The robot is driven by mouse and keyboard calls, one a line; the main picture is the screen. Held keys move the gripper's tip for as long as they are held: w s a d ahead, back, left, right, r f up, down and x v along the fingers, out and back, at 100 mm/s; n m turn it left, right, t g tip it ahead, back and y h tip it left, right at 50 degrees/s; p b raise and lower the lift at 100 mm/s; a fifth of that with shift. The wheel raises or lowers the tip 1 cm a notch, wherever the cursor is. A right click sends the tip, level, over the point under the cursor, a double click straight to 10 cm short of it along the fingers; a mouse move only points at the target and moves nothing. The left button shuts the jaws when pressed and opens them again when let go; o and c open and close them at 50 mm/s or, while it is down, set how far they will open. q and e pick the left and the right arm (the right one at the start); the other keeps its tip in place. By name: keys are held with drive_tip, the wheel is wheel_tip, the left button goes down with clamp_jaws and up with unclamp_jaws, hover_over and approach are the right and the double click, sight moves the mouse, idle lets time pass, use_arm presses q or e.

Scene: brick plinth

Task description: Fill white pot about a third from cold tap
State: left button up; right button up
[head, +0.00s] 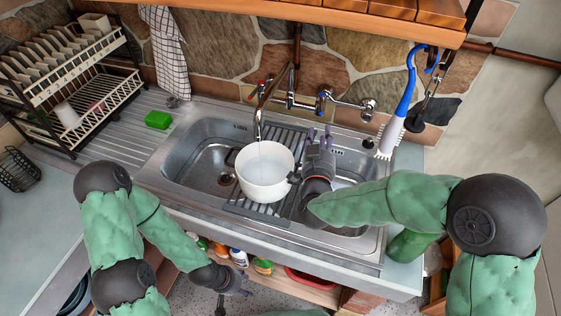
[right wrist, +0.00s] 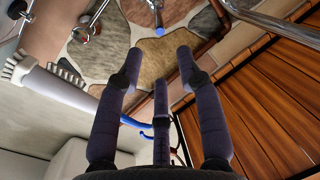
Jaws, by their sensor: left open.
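The white pot (head: 264,188) stands upright on the ribbed rack (head: 285,150) across the sink, under the spout (head: 257,132). A thin pale stream seems to run from the spout into it; its water level is hard to judge. The blue-marked tap (head: 322,99) is on the wall right of the spout, the red-marked tap (head: 262,86) left of it. My right gripper (head: 320,134) is open and empty, right of the pot and below the blue-marked tap. In the right wrist view its fingers (right wrist: 160,65) are spread. My left gripper (head: 236,284) is open and empty, low before the counter.
A dish rack (head: 75,85) stands at the left, with a green sponge (head: 158,120) nearby. A checked towel (head: 165,50) hangs on the wall. A brush (head: 395,125) hangs at the right. A wooden shelf (head: 370,18) overhangs the taps. Bottles (head: 238,256) stand beneath the sink.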

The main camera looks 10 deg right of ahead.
sight(321, 105)
drive_tip(key=shift+d, duration=0.1)
clamp_jaws()
drive_tip(key=s+d+r+m+y+b, duration=0.2)
drive_tip(key=d+m+y+b, duration=0.3)
drive_tip(key=d+m, duration=0.45)
drive_tip(key=w+a+f+b, duration=0.1)
drive_tip(key=w+a, duration=0.3)
drive_tip(key=w, duration=0.6)
drive_tip(key=shift+w+a+f+m+b, duration=0.15)
drive_tip(key=shift+w+m+b, duration=0.3)
drive_tip(key=shift+b, duration=0.2)
